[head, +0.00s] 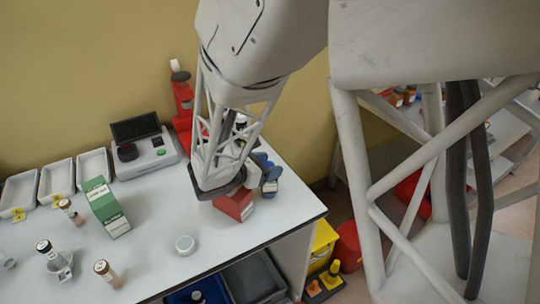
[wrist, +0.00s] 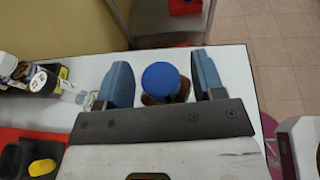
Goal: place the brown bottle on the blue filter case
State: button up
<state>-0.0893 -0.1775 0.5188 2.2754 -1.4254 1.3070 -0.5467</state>
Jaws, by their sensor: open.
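A brown bottle with a blue cap (wrist: 161,80) stands near the table's edge in the wrist view. My gripper (wrist: 162,82) is open, with one blue finger on each side of the bottle. A gap shows between each finger and the cap. In the head view my gripper (head: 268,174) is low over the table's right end, behind a red box (head: 236,206), and the bottle is hidden there. I cannot make out a blue filter case for certain in either view.
Trays (head: 58,180) line the back left. The table's front middle is fairly clear. Bins (head: 255,277) sit underneath.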

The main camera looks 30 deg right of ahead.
jog(key=shift+v, duration=5.85)
jog(key=shift+r, duration=0.1)
jog(key=shift+s+d+r+m+g+y, duration=0.25)
jog(key=shift+s+d+m+g+y, duration=0.05)
jog(key=shift+s+m, duration=0.2)
jog(key=s+a+r+m+t+y, duration=0.1)
jog(key=s+a+r+m+y, duration=0.1)
jog(key=s+r+m+y, duration=0.9)
jog(key=s+m+y, duration=0.3)
jog(key=s+m, duration=0.1)
jog(key=m, duration=0.3)
jog(key=shift+t, duration=0.3)
